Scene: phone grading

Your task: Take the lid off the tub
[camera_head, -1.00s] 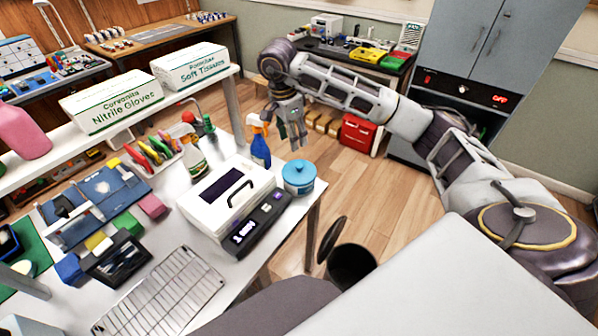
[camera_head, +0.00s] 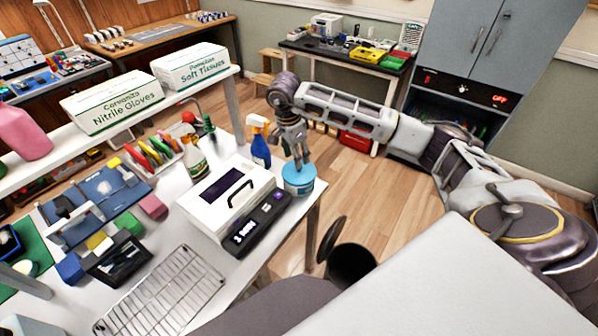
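The tub (camera_head: 299,187) is white and blue with a blue lid (camera_head: 291,174), on the right corner of the white table. My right gripper (camera_head: 298,164) reaches down from above, its fingers at the lid's top. It hides the lid's middle and any knob there. The fingers look apart, but I cannot tell whether they touch or grip anything. My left gripper is not in view.
A white machine (camera_head: 228,200) with a black handle stands just left of the tub. A wire rack (camera_head: 160,292) lies in front. A dark bin (camera_head: 350,264) stands on the floor below the table's right edge.

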